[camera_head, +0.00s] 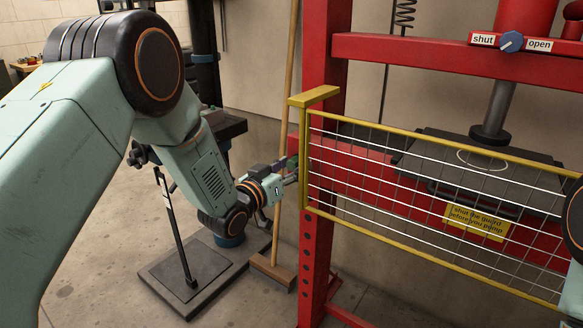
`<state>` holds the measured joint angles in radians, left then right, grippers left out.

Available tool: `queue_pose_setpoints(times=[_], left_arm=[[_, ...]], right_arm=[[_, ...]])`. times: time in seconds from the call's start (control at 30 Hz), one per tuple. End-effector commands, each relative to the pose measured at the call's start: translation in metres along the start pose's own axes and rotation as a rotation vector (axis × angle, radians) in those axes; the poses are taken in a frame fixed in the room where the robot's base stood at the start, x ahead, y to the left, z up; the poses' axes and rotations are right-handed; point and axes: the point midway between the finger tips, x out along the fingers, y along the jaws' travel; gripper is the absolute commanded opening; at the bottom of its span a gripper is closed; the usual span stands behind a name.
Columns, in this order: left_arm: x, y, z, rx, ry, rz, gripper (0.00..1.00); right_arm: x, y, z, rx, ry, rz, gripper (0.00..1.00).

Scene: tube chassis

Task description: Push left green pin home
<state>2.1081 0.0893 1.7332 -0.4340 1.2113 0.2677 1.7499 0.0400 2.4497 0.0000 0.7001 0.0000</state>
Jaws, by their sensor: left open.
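A small patch of green (292,161), which looks like the left green pin, shows at the left side of the press's red left post (314,240). My left gripper (290,174) is open beside that post, with its fingers close to the green part. The fingers are small and dark in this view, and I cannot tell whether they touch the pin. How far the pin sits in the post is hidden. Part of my right arm shows at the right edge, but its gripper is out of view.
A yellow mesh guard (420,268) spans the front of the red press, right of my left gripper. A blue knob (512,42) sits between "shut" and "open" labels. A broom (270,272) and a dark base plate (170,285) stand behind my left arm.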

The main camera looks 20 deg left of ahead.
Motion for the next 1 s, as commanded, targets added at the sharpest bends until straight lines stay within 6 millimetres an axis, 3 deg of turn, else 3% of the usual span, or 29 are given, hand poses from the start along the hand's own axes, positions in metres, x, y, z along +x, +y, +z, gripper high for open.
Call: queue_pose_setpoints(times=[0.23, 0.37, 0.8, 1.0], left_arm=[[-0.002, -0.001, 0.0, -0.001, 0.0, -0.001, 0.53], [-0.013, -0.001, 0.0, -0.002, -0.001, -0.003, 0.53], [-0.093, -0.001, -0.002, -0.006, 0.003, -0.004, 0.53], [-0.115, -0.001, -0.002, -0.003, 0.003, -0.003, 0.53]], right_arm=[[0.0, 0.0, 0.0, 0.0, -0.001, 0.0, 0.52], [0.0, 0.0, 0.0, 0.0, 0.0, 0.0, 0.52], [0.0, 0.0, 0.0, 0.0, 0.0, 0.0, 0.52], [0.0, 0.0, 0.0, 0.0, 0.0, 0.0, 0.52]])
